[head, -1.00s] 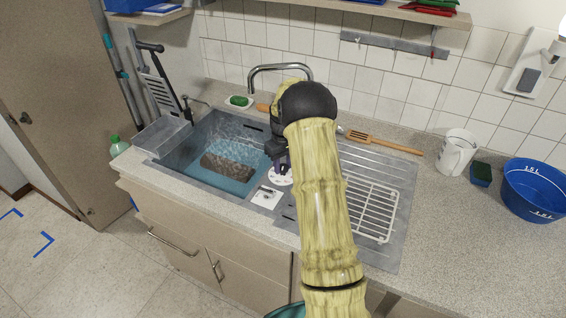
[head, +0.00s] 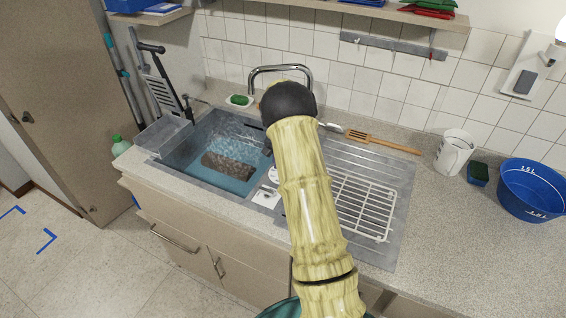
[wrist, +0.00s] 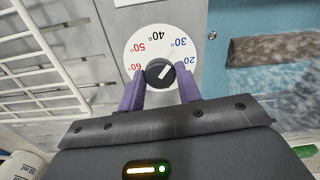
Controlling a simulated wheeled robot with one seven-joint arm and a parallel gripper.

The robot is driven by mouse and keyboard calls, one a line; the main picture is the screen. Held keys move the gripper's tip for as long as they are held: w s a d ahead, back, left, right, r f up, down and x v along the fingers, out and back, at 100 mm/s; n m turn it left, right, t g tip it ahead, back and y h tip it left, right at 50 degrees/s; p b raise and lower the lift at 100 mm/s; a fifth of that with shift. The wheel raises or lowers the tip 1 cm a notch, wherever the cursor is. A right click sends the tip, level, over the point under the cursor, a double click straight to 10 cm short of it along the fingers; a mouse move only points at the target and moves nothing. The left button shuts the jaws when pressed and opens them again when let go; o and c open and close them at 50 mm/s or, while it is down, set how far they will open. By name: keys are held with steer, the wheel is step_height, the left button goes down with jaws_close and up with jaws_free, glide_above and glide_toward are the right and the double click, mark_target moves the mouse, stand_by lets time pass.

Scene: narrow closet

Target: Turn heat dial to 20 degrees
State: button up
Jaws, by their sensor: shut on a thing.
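The heat dial is a white disc (wrist: 150,47) with 20 and 30 in blue, 40 in black, and 50 and 60 in red. Its black centre knob (wrist: 155,66) has a white pointer line, aimed between 20 and 30 in the wrist view. My gripper (wrist: 161,76) has its two purple fingers on either side of the knob and is shut on it.
The sink (head: 190,186) holds water and a brown block (head: 228,166). A white rack (head: 362,208) lies on the drainer at right. The tap (head: 281,68) arches behind my wrist. A white jug (head: 454,152) and blue bowl (head: 532,190) stand on the right counter.

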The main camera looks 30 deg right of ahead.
steer(key=m, duration=0.2)
steer(key=m+p, duration=0.1)
steer(key=m, duration=0.2)
steer(key=shift+w+r+m, duration=0.1)
steer(key=shift+r+m, duration=0.1)
steer(key=shift+m, duration=0.1)
steer(key=shift+m+p, duration=0.7)
steer(key=shift+m, duration=1.6)
steer(key=o, duration=1)
steer(key=shift+f, duration=0.15)
step_height(320, 180, up, 18)
steer(key=b, duration=0.2)
steer(key=shift+f, duration=0.25)
